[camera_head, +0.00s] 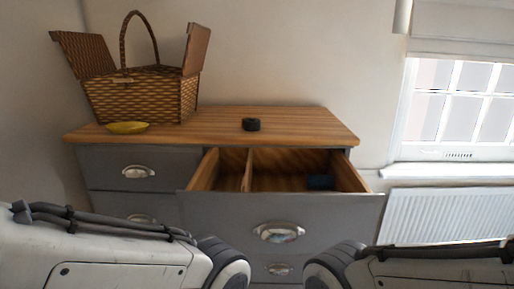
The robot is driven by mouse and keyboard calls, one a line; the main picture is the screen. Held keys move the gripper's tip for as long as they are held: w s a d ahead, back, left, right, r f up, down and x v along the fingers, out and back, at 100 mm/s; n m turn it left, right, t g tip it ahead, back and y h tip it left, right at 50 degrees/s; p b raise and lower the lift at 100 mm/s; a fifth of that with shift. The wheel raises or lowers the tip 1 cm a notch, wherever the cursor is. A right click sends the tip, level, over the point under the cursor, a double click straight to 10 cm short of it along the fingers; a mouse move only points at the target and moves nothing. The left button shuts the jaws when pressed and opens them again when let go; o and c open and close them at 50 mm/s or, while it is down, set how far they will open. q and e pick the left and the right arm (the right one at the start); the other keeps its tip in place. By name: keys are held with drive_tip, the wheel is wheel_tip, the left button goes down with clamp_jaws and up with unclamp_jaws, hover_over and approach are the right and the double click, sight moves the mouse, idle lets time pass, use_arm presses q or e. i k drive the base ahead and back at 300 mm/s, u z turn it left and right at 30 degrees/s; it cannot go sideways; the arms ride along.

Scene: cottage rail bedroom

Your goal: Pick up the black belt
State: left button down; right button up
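A small black coiled item that looks like the belt (251,125) lies on the wooden top of the grey dresser (300,122), near its middle. A second small dark blue item (320,181) lies in the right compartment of the open drawer (283,213). My two arms come in low from the left and right in the head view. Both grippers are out of the frame, and neither arm reaches the belt.
A wicker basket (141,95) with raised lids stands on the dresser's left side, with a yellow dish (127,128) before it. The open drawer juts forward. A radiator (450,214) and window (460,105) are at right. The dresser top's right side is clear.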

sight(249, 124)
drive_tip(key=u, duration=0.75)
drive_tip(key=i, duration=0.4)
drive_tip(key=z, duration=0.65)
